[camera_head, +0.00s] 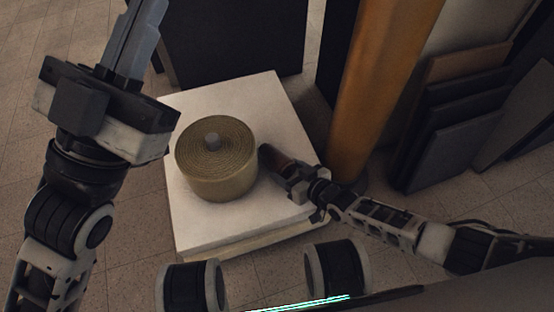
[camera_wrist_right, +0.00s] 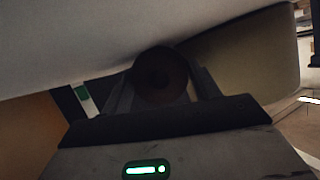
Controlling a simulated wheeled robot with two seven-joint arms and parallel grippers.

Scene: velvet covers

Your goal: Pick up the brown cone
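The brown cone (camera_head: 273,158) is at the tips of my right gripper (camera_head: 291,173), beside the right side of the round coiled roll on the white platform. In the right wrist view the cone's dark round end (camera_wrist_right: 160,75) sits between the two fingers of my right gripper (camera_wrist_right: 163,90), which appear closed against its sides. The cone lies tilted in the head view. Whether it touches the platform is unclear. My left gripper (camera_head: 133,40) is raised at the upper left, away from the cone; its grey fingers overlap in view, so any gap is hidden.
The tan coiled roll (camera_head: 222,180) with a grey core stands on the white platform (camera_head: 262,98). A brown-orange column (camera_head: 375,95) rises right behind my right gripper. Dark panels (camera_head: 455,125) lean at the right. Bare platform shows behind the roll.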

